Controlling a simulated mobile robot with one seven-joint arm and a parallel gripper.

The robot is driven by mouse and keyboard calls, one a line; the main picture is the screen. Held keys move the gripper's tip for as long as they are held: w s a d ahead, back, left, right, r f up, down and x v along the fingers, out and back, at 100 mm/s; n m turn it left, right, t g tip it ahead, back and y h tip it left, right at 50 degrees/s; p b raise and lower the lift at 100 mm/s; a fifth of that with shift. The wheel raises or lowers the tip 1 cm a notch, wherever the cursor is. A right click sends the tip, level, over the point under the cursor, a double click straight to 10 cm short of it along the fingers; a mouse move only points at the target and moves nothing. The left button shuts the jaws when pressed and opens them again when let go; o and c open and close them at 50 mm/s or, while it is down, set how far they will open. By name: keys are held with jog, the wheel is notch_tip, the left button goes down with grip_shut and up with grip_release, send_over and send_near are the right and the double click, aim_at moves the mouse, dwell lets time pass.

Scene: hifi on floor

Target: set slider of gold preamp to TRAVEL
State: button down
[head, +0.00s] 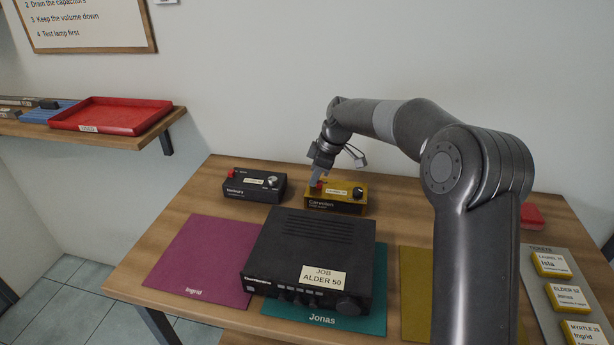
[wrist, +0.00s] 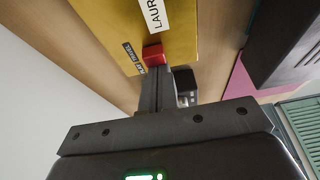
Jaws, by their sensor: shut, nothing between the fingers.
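The gold preamp (head: 345,203) sits at the back of the table, behind the large black unit, with a white label and a dark knob on its front. Its red slider (wrist: 153,53) shows in the wrist view right at the tips of my shut fingers (wrist: 158,80). In the head view my gripper (head: 316,182) comes down at the left end of the gold preamp and partly hides the slider. Whether the fingers touch the slider is unclear.
A black preamp (head: 254,186) with a red slider stands to the left. A large black unit (head: 312,250) labelled ALDER 50 lies in front on the teal mat (head: 380,290). A magenta mat (head: 200,260) is at left. Ticket cards (head: 553,264) lie at right.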

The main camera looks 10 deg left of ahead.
jog(key=shift+d, duration=0.3)
jog(key=shift+a, duration=0.55)
jog(key=a, duration=0.3)
jog(key=v, duration=1)
jog(key=shift+s, duration=0.1)
